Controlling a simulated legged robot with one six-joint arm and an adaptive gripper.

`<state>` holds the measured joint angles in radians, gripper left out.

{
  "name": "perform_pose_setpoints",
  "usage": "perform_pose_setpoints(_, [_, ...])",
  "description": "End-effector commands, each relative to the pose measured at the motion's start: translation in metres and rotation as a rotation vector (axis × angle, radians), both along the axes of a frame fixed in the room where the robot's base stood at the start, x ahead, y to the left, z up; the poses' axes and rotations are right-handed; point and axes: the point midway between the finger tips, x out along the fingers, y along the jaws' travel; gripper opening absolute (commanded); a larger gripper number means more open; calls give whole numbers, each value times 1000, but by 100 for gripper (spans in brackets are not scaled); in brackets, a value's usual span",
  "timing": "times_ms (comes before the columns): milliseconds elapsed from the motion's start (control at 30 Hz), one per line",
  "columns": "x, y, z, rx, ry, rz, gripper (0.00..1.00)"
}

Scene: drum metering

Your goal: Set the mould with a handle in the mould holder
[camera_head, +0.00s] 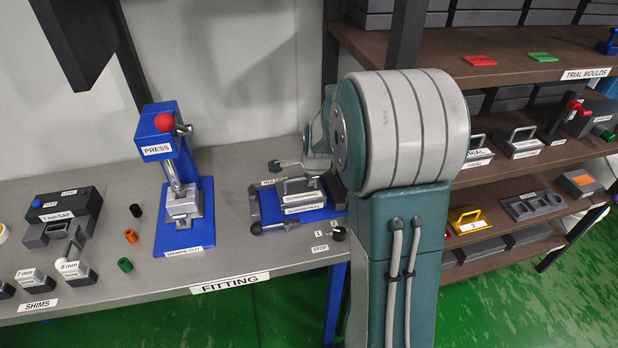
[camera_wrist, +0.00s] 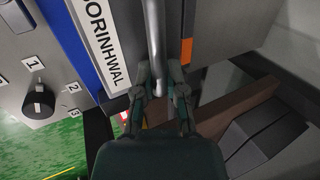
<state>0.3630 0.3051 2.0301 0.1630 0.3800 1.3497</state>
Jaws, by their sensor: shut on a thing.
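A grey mould with a handle (camera_head: 299,187) and white name labels is at the mould holder (camera_head: 333,213), a blue-based fixture on the bench. Its white label (camera_wrist: 101,38) shows large in the wrist view. My gripper (camera_wrist: 161,95) is shut on a round metal handle bar (camera_wrist: 155,35) just beside that label. An orange mark (camera_wrist: 186,51) shows on the other side of the bar. In the head view my arm hides the gripper and the right side of the holder. I cannot tell whether the mould sits fully down.
A blue press (camera_head: 185,190) stands left of the holder. A dial (camera_head: 339,233) with numbered positions is at the bench's front edge, also visible in the wrist view (camera_wrist: 38,102). Shelves (camera_head: 520,165) with several moulds stand right. A dark lever (camera_head: 285,165) is behind the mould.

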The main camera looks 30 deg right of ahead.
Motion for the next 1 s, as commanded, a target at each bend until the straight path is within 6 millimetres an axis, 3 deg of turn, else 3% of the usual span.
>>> perform_pose_setpoints(567, [1, 0, -2, -1, -5, 0, 0])
perform_pose_setpoints(600, [1, 0, -2, -1, -5, 0, 33])
perform_pose_setpoints(667, [1, 0, -2, -1, -5, 0, 55])
perform_pose_setpoints(1000, [0, 0, -5, 1, 3, 0, 55])
